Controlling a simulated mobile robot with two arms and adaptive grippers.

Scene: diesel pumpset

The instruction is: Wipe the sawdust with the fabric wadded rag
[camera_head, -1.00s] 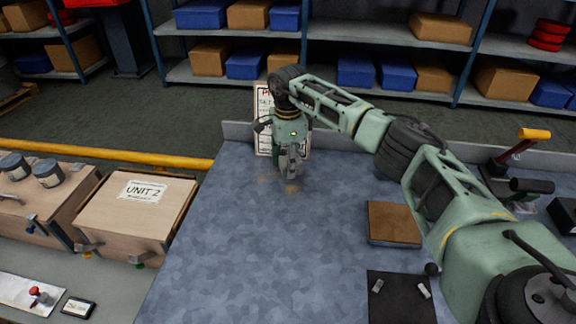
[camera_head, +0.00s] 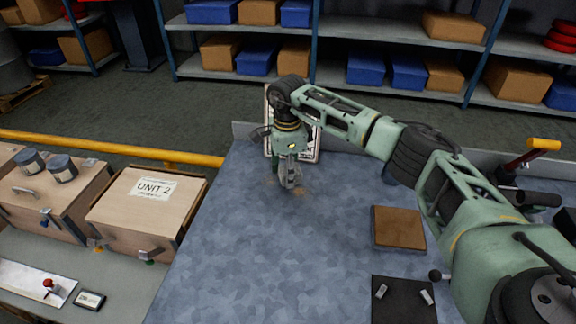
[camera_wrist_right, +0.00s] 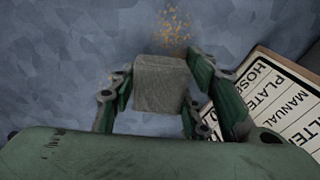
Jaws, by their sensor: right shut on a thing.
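My right gripper (camera_head: 290,178) points down over the far left part of the blue-grey bench top (camera_head: 240,240). It is shut on the grey wadded rag (camera_wrist_right: 162,84), which shows between the two green fingers in the right wrist view. In the head view the rag (camera_head: 292,176) is a grey lump at or just above the bench surface; I cannot tell whether it touches. Sawdust (camera_wrist_right: 178,27) lies as a small scatter of orange-brown specks just beyond the rag in the wrist view. Faint sawdust (camera_head: 299,192) also shows around the rag in the head view. My left gripper is not in view.
A printed sign (camera_head: 308,145) stands behind the gripper at the bench's back edge. A brown block (camera_head: 398,228) and a black mat (camera_head: 402,300) with small metal pieces lie to the right. Wooden boxes (camera_head: 145,205) stand left of the bench. The bench's front middle is clear.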

